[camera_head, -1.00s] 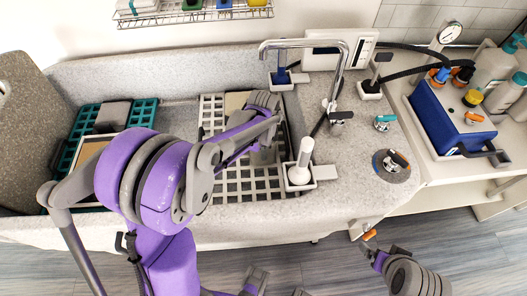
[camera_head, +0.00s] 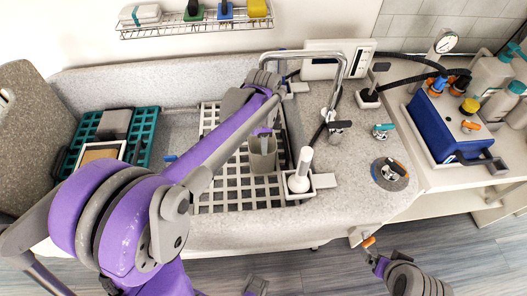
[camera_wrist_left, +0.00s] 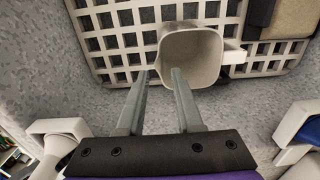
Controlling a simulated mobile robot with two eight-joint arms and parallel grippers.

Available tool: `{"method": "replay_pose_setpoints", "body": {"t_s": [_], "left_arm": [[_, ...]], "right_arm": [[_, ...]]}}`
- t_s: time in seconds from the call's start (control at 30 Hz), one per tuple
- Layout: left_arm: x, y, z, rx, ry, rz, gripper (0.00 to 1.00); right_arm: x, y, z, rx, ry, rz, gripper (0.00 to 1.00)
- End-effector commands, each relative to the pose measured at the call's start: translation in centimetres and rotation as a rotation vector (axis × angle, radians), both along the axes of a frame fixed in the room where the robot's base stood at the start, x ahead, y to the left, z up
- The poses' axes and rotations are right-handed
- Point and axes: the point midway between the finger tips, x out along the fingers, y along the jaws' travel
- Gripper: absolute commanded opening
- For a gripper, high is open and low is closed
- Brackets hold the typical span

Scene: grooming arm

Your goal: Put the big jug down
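The jug (camera_head: 262,160), a grey-beige square-mouthed cup, stands upright on the pale grid in the basin, partly hidden by my left arm in the head view. The left wrist view looks down into the empty-looking jug (camera_wrist_left: 198,60), its handle at the right. My left gripper (camera_head: 264,131) is at the jug's top. In the wrist view its fingers (camera_wrist_left: 161,72) are apart at the near-left rim; the right fingertip overlaps the mouth and the left one is outside. Contact cannot be told. My right gripper (camera_head: 373,256) is low at the right; its fingers are unclear.
A tap (camera_head: 338,80) arches behind. A teal rack (camera_head: 143,133) with items is at the left. A blue machine (camera_head: 448,122) is at the right.

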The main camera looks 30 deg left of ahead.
Motion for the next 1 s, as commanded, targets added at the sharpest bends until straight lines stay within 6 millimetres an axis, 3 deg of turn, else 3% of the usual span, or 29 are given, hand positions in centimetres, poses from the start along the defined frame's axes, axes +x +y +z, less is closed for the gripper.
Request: {"method": "replay_pose_setpoints", "body": {"t_s": [0.1,0.23,1.0], "left_arm": [[0.0,0.0,1.7,0.0,0.0,0.0,0.35],[0.0,0.0,2.5,0.0,0.0,0.0,0.35],[0.0,0.0,2.6,0.0,0.0,0.0,0.35]], "right_arm": [[0.1,0.0,0.2,0.0,-0.001,0.0,1.0],[0.1,0.0,0.3,0.0,-0.001,0.0,1.0],[0.1,0.0,0.2,0.0,-0.001,0.0,1.0]]}}
